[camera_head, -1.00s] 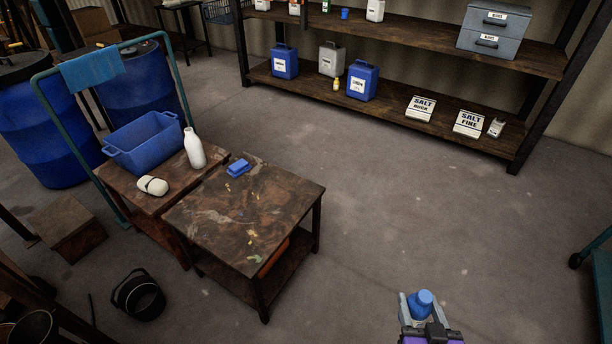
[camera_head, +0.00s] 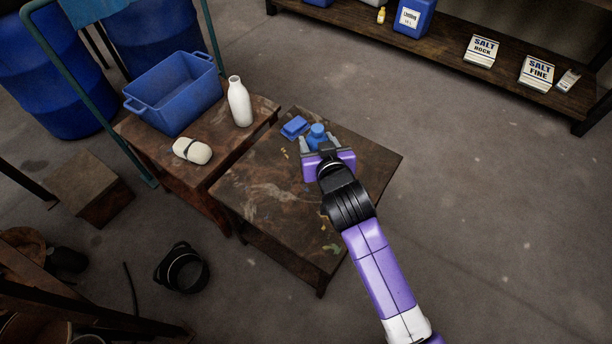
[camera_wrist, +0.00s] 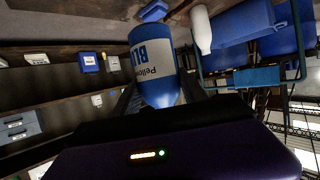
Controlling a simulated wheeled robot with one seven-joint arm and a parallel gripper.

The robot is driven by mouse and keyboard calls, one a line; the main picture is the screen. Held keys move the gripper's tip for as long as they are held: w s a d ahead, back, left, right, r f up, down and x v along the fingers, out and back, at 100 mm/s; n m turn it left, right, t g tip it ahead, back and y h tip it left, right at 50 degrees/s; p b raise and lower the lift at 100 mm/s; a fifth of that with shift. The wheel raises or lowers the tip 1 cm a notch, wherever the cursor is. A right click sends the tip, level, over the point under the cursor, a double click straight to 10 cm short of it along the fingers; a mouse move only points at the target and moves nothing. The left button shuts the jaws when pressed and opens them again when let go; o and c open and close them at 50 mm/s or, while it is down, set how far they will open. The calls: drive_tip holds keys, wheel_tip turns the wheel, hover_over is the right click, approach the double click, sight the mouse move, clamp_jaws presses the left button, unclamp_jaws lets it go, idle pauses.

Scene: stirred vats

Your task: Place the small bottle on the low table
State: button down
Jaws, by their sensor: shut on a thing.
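My gripper (camera_head: 319,146) is shut on the small bottle (camera_head: 317,133), over the far part of a brown wooden table (camera_head: 275,200), which looks like the low table.
A blue block-like thing (camera_head: 294,127) lies just left of the bottle. A neighbouring table (camera_head: 150,143) holds a blue bin (camera_head: 172,95), a white bottle (camera_head: 239,103) and a pale rounded object (camera_head: 191,150). The near tabletop is mostly clear. A shelf (camera_head: 455,70) stands behind.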

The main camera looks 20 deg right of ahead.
drive_tip(key=shift+w+d, duration=0.15)
drive_tip(key=shift+w, duration=0.35)
drive_tip(key=shift+w+f, duration=0.1)
drive_tip(key=shift+f, duration=0.2)
wheel_tip(320, 180, down, 19)
drive_tip(key=b, duration=0.5)
drive_tip(key=shift+d+r+b, duration=0.1)
drive_tip(key=shift+b, duration=0.2)
drive_tip(key=c, duration=0.6)
unclamp_jaws()
drive_tip(key=shift+f, duration=0.2)
drive_tip(key=shift+r, duration=0.2)
drive_tip(key=p+v, duration=0.1)
drive_tip(key=v, duration=1.1)
drive_tip(key=shift+f, duration=0.15)
